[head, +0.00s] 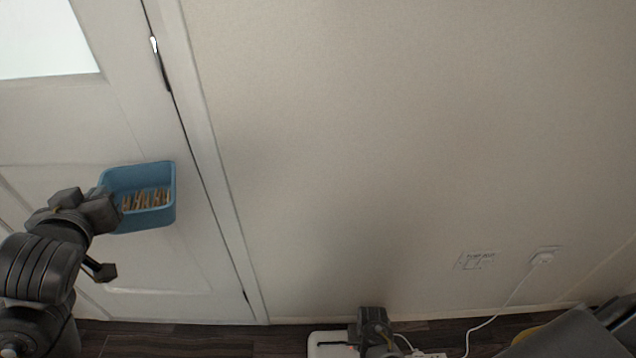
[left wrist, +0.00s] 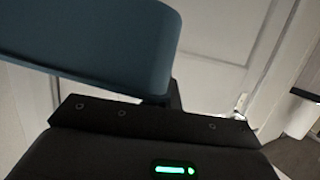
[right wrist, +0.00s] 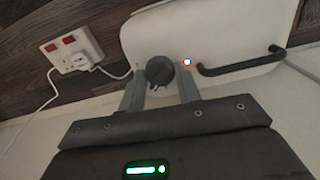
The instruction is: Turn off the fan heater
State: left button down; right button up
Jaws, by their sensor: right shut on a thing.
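The fan heater (right wrist: 215,45) is a white body with a dark round knob (right wrist: 160,70), a small lit reddish light beside it and a black handle (right wrist: 240,64). My right gripper (right wrist: 160,88) has one finger on each side of the knob and is shut on it. In the head view the heater (head: 327,338) is partly visible at the bottom edge, with my right gripper (head: 374,326) over it. My left gripper (head: 108,210) is shut on the wall of a blue basket (head: 150,220) holding several clothes pegs (head: 146,199). The basket (left wrist: 110,40) hides its fingertips in the left wrist view.
A white power strip (right wrist: 72,52) with red switches and a plug lies beside the heater. A white cord (head: 500,307) runs up to a wall socket (head: 543,257). A white door (head: 200,270) is behind the basket; dark wood floor (head: 200,338) runs along the wall.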

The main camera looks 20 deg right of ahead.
pick_arm(q)
notch_tip(320, 180, up, 4)
jog(key=p, duration=0.3)
pick_arm(e)
jog(key=n, duration=0.4)
jog(key=shift+r+n, duration=0.2)
jog(key=shift+n, duration=0.1)
pick_arm(q)
jog(key=shift+r+p, duration=0.45)
jog(key=shift+p, duration=0.15)
pick_arm(e)
jog(key=shift+f+n, duration=0.1)
jog(key=shift+n, duration=1.1)
pick_arm(q)
jog(key=shift+r+p, duration=0.35)
jog(key=shift+r, duration=0.05)
pick_arm(e)
jog(key=shift+w+n, duration=0.1)
jog(key=shift+n, duration=1.2)
jog(key=shift+f, duration=0.1)
jog(key=o, duration=1)
